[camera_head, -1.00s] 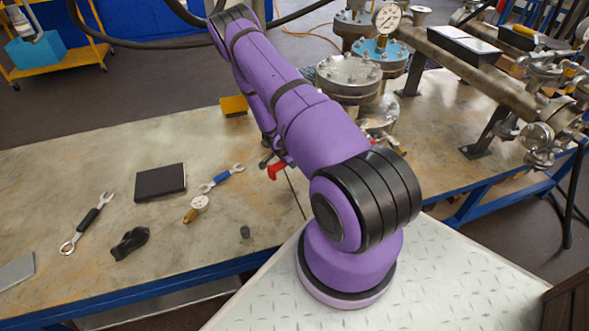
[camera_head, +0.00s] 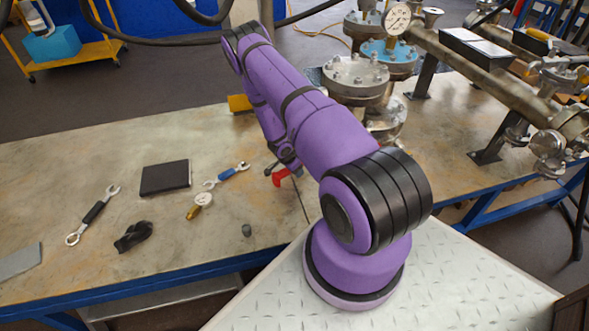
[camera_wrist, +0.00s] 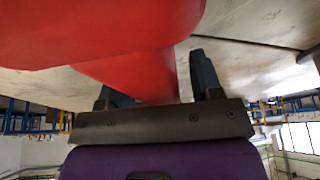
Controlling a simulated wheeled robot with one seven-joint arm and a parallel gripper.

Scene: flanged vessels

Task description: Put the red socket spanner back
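The red socket spanner (camera_head: 281,177) shows in the head view as a short red piece at the lower end of my arm, above the bench. In the wrist view its red body (camera_wrist: 140,72) is large and close, filling the upper left and running down between the fingers. In the head view the arm hides most of the gripper. The spanner's place cannot be made out.
On the bench (camera_head: 60,170) lie a black-handled spanner (camera_head: 93,214), a blue-handled spanner (camera_head: 227,175), a black pad (camera_head: 165,178), a small gauge (camera_head: 202,203) and a dark crumpled item (camera_head: 133,236). Flanged vessels (camera_head: 356,80) and pipework stand behind and right of the arm.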

